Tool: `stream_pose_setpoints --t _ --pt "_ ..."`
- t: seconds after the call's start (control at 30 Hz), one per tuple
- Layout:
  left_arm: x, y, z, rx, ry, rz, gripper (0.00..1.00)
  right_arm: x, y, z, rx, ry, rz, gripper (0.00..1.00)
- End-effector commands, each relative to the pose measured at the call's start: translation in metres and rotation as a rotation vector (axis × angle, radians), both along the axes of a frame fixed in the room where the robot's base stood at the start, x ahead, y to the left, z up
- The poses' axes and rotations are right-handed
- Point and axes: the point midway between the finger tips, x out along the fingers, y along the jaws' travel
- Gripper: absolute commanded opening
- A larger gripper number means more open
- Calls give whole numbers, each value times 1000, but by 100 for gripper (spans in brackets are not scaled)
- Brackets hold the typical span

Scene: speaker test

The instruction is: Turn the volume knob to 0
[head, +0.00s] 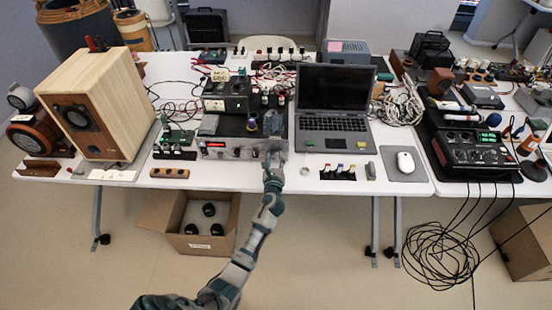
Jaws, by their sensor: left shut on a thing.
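A silver-fronted amplifier (222,151) sits at the front edge of the white table, with a small red display at the left of its panel and small knobs along it. My left gripper (272,158) reaches up from below to the right part of this panel. It is shut on what appears to be the volume knob, which the fingers hide. The knob's pointer and scale cannot be read. My right gripper is not in view.
A wooden speaker (111,92) stands at the left. An open cardboard box (213,245) is on the floor.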

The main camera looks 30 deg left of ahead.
Motion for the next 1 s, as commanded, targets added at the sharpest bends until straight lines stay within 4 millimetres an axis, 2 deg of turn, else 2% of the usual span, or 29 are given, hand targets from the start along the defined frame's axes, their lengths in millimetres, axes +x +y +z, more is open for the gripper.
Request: stream_pose_setpoints --t 0.3,0.33,0.4,0.43,0.77,0.87,1.0 --pt "0 -4 -4 -30 -12 -6 3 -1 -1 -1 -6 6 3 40" --pt "0 -3 -4 -30 -12 -6 43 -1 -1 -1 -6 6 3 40" --pt "0 -3 -4 -30 -13 -5 60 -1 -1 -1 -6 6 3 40" --pt "0 -3 -3 -30 -13 -5 63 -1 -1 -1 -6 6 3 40" --pt "-2 -5 -2 -27 -15 -7 63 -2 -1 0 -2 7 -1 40" --pt "-12 -10 -3 -27 -14 -6 63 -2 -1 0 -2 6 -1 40" --pt "-36 -26 -4 -29 -13 -7 63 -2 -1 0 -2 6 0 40"
